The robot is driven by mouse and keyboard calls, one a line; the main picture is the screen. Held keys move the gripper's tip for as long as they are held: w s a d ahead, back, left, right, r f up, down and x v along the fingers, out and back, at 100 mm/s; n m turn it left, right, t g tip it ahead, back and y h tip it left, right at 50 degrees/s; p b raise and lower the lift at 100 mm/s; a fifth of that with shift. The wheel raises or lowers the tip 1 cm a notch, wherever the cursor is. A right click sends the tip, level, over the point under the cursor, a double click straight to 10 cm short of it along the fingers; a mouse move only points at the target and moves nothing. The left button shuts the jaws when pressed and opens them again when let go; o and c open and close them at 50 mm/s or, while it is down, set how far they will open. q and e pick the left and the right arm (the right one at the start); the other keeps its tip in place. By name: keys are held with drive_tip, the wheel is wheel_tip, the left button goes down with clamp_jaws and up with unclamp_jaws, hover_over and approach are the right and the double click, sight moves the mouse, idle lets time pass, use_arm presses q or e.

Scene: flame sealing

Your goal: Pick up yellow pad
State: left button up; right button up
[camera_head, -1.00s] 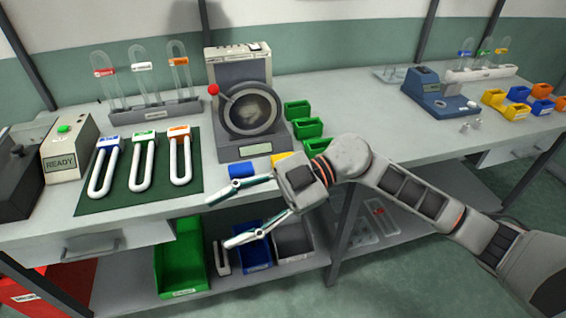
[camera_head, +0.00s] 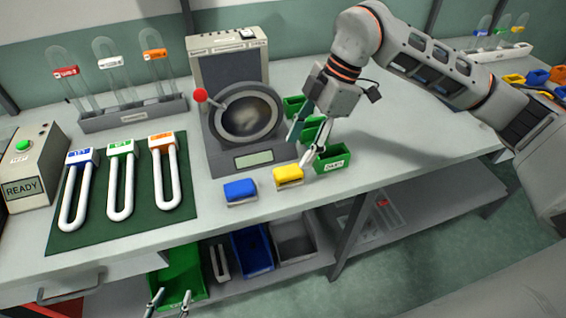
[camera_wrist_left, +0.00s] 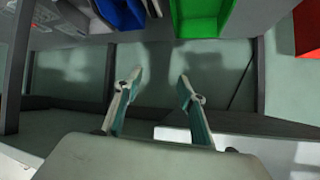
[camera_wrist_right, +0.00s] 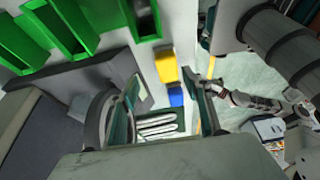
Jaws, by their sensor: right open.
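The yellow pad (camera_head: 288,175) lies near the front edge of the workbench, to the right of the blue pad (camera_head: 240,190). My right gripper (camera_head: 303,152) is open and empty, pointing down just above and behind the yellow pad, close to the green bins. In the right wrist view the yellow pad (camera_wrist_right: 166,66) shows beyond the open fingers (camera_wrist_right: 168,100), near the upper middle, with the blue pad (camera_wrist_right: 176,96) below it. My left gripper (camera_head: 172,302) is low at the bottom of the head view, below the bench top. In the left wrist view its fingers (camera_wrist_left: 157,85) are apart and empty.
Green bins (camera_head: 332,160) stand right beside the yellow pad. A round-dial machine (camera_head: 245,115) with a red knob stands behind it. A green mat (camera_head: 120,215) with U-shaped tubes lies left. Bins (camera_head: 295,240) sit on the lower shelf.

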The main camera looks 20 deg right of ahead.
sight(289, 170)
drive_tip(key=shift+s+a+f, duration=0.25)
drive_tip(key=shift+a+f, duration=0.05)
drive_tip(key=shift+f, duration=0.2)
drive_tip(key=shift+s+a+f, duration=0.25)
drive_tip(key=shift+f, duration=0.25)
drive_tip(key=shift+a+f, duration=0.15)
drive_tip(key=shift+f, duration=0.1)
drive_tip(key=x, duration=0.4)
drive_tip(key=shift+s+a+p, duration=0.25)
drive_tip(key=shift+s+p, duration=0.05)
drive_tip(key=shift+w+f, duration=0.1)
drive_tip(key=shift+f, duration=0.1)
use_arm(q)
drive_tip(key=shift+s, duration=0.55)
use_arm(e)
drive_tip(key=c, duration=1.2)
